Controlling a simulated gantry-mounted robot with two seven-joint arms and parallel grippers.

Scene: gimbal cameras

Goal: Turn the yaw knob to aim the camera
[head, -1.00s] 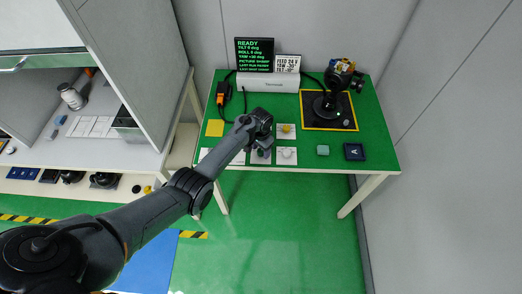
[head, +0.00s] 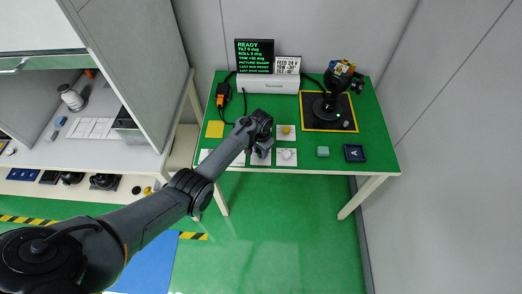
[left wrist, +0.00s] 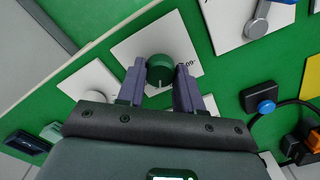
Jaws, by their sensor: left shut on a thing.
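In the left wrist view the green knob (left wrist: 160,70), with a pale mark on its rim, stands on a white plate (left wrist: 128,48) between the fingers of my left gripper (left wrist: 160,82). The gripper is shut on it. In the head view my left gripper (head: 263,150) is over the front row of plates and hides the knob. The camera on its gimbal (head: 341,70) stands on a black base inside a yellow-edged square (head: 310,122). The screen (head: 254,56) shows READY and lines for tilt, roll and yaw in green. My right gripper is not in view.
A yellow knob (head: 286,130) and a pale knob (head: 287,153) sit on neighbouring plates. A sign (head: 288,65) stands beside the screen on a white box (head: 268,83). A green block (head: 322,151) and a dark square marked A (head: 354,153) lie to the right.

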